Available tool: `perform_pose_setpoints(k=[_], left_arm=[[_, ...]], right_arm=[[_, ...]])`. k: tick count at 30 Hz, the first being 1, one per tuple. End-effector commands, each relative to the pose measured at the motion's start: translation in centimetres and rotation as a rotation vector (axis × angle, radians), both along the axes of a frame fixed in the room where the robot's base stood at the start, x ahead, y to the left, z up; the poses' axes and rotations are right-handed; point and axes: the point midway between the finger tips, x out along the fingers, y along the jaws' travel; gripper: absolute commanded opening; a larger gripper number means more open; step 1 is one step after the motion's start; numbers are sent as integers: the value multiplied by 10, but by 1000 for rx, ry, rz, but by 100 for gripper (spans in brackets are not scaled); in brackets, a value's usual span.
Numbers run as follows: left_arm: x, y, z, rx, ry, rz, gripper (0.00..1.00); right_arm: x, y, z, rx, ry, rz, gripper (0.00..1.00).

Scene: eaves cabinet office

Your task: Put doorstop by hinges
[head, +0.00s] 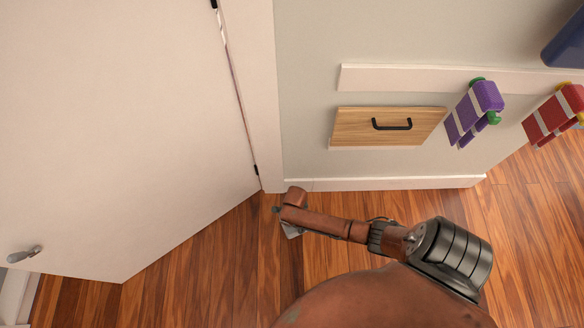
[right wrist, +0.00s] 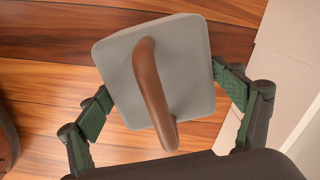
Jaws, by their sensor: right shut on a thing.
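The doorstop is a light grey block (right wrist: 190,55) with a brown curved handle (right wrist: 150,85), seen in the right wrist view. My right gripper (right wrist: 165,92) is shut on it, with a green finger pad at each side of the block. In the head view the gripper (head: 284,212) is low, near the foot of the door frame, and mostly hidden by my arm; a grey bit of the doorstop (head: 292,231) shows under it. The white door (head: 120,120) stands at left. Its dark lower hinge (head: 257,170) is just left of and above the gripper. My left gripper is out of view.
A white baseboard (head: 385,184) runs right of the frame (head: 262,110). Above it are a wooden drawer front (head: 380,127) with a black handle, and purple (head: 475,110) and red (head: 557,115) hanging things. The wooden floor (head: 215,255) below the door is clear.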

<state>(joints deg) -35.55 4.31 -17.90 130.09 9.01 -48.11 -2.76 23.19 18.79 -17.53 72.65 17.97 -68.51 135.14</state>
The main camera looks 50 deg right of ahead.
Motion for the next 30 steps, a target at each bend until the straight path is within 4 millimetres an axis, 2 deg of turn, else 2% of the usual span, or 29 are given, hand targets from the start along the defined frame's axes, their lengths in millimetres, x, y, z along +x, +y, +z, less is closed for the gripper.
perform_pose_setpoints(k=[1,14,15,21,30], left_arm=[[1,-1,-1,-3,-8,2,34],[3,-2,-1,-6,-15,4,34],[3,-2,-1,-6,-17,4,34],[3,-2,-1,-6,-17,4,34],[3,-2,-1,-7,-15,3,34]], right_arm=[[5,0,1,0,-8,2,28],[5,0,0,1,-9,1,28],[1,0,-3,1,-3,0,87],[1,0,-3,1,-3,0,100],[1,0,-2,0,-2,0,100]])
